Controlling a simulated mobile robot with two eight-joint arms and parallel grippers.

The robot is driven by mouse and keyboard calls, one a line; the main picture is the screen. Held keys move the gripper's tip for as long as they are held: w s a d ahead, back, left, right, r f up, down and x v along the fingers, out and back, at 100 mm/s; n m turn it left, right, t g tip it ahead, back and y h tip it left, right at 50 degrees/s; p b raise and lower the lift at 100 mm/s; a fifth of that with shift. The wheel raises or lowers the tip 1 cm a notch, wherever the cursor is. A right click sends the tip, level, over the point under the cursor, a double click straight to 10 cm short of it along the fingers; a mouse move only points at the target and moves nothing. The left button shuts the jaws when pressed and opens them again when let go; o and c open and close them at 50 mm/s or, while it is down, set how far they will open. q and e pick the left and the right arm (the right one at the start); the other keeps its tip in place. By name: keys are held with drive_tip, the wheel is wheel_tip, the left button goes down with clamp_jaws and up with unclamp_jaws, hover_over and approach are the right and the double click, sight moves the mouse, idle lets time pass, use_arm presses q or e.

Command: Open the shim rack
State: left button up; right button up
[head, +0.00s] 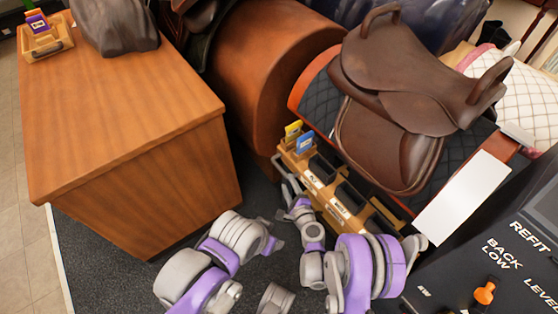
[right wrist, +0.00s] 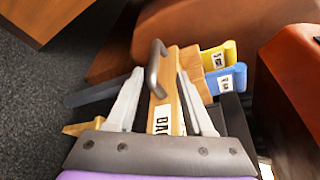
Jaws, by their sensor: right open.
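The shim rack is a light wooden rack (head: 352,222) with dark compartments and white labels, beside the saddle. A yellow shim (head: 292,131) and a blue shim (head: 304,143) stand at its far end. My right gripper (head: 287,181) is open at that end. In the right wrist view, its fingers (right wrist: 160,76) stand either side of a grey bar handle (right wrist: 155,66) on a wooden face marked "BA…". The handle lies between the fingers, with gaps visible; contact cannot be told. Of my left arm, only purple and grey parts show low in the head view; its jaws are unclear.
A brown saddle (head: 400,100) sits on a dark quilted pad right of the rack. A wooden cabinet (head: 130,110) stands at left. A black panel (head: 500,260) with an orange knob (head: 484,293) is at lower right. Dark carpet lies between cabinet and rack.

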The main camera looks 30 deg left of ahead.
sight(278, 165)
drive_tip(key=x, duration=0.3)
drive_tip(key=b+x, duration=0.1)
drive_tip(key=x, duration=0.7)
drive_tip(key=shift+a+f, duration=0.25)
drive_tip(key=shift+f, duration=0.1)
clamp_jaws()
idle(1.0)
